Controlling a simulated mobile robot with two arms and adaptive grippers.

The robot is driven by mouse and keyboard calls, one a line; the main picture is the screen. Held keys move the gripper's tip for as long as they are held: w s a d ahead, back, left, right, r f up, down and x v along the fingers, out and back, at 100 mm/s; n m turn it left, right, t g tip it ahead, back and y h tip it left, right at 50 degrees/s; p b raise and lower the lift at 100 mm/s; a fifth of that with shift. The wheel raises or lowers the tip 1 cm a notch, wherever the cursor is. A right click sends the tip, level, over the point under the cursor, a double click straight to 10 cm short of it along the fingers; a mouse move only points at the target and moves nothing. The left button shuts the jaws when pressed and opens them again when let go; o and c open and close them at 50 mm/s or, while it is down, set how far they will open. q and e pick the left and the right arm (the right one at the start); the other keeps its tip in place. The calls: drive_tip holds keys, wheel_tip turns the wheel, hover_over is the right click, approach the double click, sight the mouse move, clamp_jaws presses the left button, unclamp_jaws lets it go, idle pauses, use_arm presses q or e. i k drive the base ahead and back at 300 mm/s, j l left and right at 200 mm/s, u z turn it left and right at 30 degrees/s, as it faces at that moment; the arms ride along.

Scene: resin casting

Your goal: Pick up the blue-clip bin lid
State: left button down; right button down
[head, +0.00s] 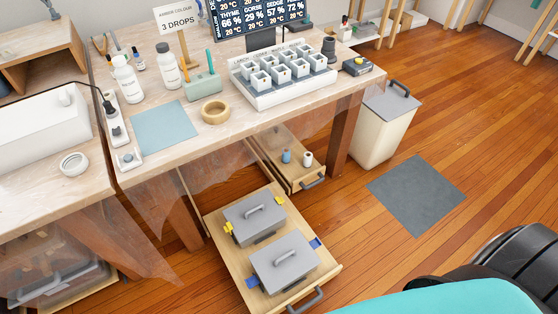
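The blue-clip bin lid (268,266) is flat and grey with a bar handle on top. It sits on the blue-clip bin in the front part of an open wooden drawer (226,252). One blue clip (315,243) shows at the bin's right and another blue clip (252,281) at its left. Both clips stick outward from the sides. Behind it in the same drawer is a similar yellow-clip bin lid (240,216), with yellow clips at both sides. Neither of my grippers is in view, and nothing touches the lids.
A narrower open drawer (283,170) with small bottles lies behind. The workbench (185,150) above holds a tray of white cups (285,97), a tape roll (215,111) and bottles. Clear sheeting hangs from its edge. A lidded waste bin (378,135) and grey mat (417,196) stand right.

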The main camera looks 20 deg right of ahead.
sight(285, 260)
drive_tip(key=k+z, duration=0.1)
drive_tip(key=z, duration=0.25)
drive_tip(key=k+j+z, duration=0.1)
drive_tip(key=z, duration=0.3)
